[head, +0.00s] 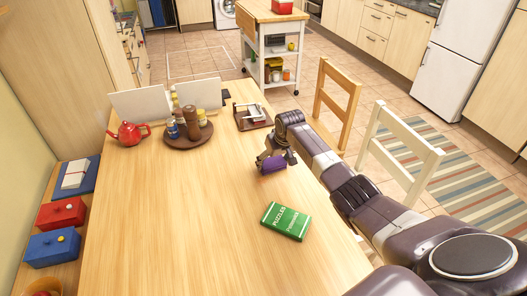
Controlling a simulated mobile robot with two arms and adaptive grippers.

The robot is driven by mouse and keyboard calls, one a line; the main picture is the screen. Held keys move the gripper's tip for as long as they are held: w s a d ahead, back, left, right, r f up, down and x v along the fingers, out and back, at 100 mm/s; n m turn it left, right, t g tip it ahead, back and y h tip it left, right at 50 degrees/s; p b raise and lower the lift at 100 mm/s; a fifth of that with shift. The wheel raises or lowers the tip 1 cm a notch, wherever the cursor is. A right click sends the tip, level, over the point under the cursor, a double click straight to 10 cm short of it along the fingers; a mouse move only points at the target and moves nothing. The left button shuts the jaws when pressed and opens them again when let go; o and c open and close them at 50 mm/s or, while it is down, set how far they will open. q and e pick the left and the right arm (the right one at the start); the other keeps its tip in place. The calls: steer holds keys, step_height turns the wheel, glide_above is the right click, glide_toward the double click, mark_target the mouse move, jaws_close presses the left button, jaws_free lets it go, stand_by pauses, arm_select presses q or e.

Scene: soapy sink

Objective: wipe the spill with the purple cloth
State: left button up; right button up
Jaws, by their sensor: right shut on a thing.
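The purple cloth (272,165) is a small bunched shape at the right part of the wooden table (185,215). My right gripper (275,157) comes in from the right over the table edge and is shut on the cloth. The gripper partly hides the cloth. I cannot tell whether the cloth touches the tabletop. I cannot make out a spill on the visible part of the table. My left gripper is not in view.
A green puzzle book (286,221) lies nearer me than the cloth. A red teapot (128,133), a round brown tray (178,141) with bottles and a napkin holder (252,116) stand at the far end. Chairs (398,150) line the right side. The table's middle and left are clear.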

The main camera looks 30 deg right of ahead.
steer(key=shift+d+r+p, duration=0.25)
steer(key=shift+r+p, duration=0.2)
steer(key=shift+r, duration=0.15)
steer(key=shift+d+r+p, duration=0.2)
steer(key=shift+r+p, duration=0.2)
steer(key=shift+r, duration=0.2)
steer(key=shift+a+r+p, duration=0.15)
steer(key=shift+r+p, duration=0.2)
steer(key=shift+p, duration=0.05)
steer(key=shift+a+r+p, duration=0.25)
steer(key=shift+r+p, duration=0.85)
steer(key=shift+r, duration=0.15)
steer(key=shift+d+r+p, duration=0.15)
steer(key=shift+r+p, duration=0.5)
steer(key=shift+p, duration=0.1)
steer(key=shift+r+p, duration=0.6)
steer(key=shift+r, duration=0.05)
steer(key=shift+f, duration=0.1)
